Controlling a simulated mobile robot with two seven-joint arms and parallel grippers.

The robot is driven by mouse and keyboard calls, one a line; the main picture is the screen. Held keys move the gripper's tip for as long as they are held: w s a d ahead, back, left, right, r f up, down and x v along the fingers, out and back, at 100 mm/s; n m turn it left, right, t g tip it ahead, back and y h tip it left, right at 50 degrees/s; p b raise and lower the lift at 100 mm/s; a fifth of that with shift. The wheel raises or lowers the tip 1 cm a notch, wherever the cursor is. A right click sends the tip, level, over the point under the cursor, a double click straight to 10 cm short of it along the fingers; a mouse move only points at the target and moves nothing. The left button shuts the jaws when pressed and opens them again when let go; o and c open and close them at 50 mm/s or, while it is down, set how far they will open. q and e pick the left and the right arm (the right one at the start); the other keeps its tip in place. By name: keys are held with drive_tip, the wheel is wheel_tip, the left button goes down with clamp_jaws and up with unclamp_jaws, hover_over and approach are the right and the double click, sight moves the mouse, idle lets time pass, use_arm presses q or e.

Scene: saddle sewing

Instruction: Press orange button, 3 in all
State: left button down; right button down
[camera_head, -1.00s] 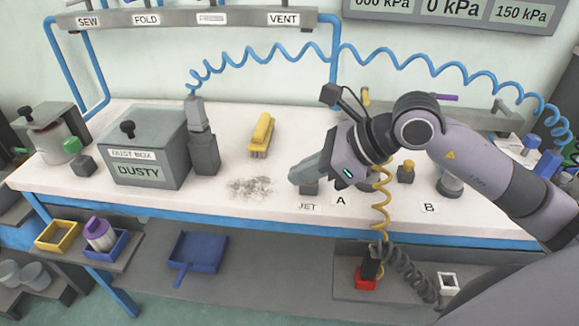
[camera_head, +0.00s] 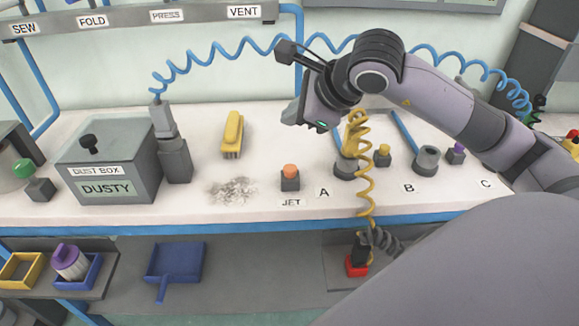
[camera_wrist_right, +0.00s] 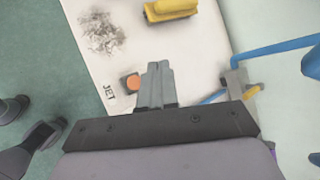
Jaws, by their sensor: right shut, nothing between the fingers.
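The orange button (camera_head: 290,170) sits on a small dark block behind the JET label, on the white bench top. In the right wrist view the orange button (camera_wrist_right: 133,82) shows just left of the closed fingers. My right gripper (camera_head: 288,116) is shut and empty. It is raised above and behind the button, apart from it. In the right wrist view its fingertips (camera_wrist_right: 158,66) are together. My left gripper is not in view.
Grey dust (camera_head: 233,190) and a yellow brush (camera_head: 232,134) lie left of the button. The dust box (camera_head: 108,160) stands further left. A coiled yellow hose (camera_head: 364,180) hangs over the front edge right of the button, near label A.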

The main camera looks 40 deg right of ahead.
drive_tip(key=b, duration=0.5)
hover_over(293, 170)
wheel_tip(293, 170, down, 8)
drive_tip(key=shift+r, duration=0.15)
drive_tip(key=shift+f+b, duration=0.5)
drive_tip(key=shift+b, duration=0.1)
idle(0.6)
idle(0.6)
drive_tip(key=shift+f+b, duration=0.45)
drive_tip(key=shift+b, duration=0.25)
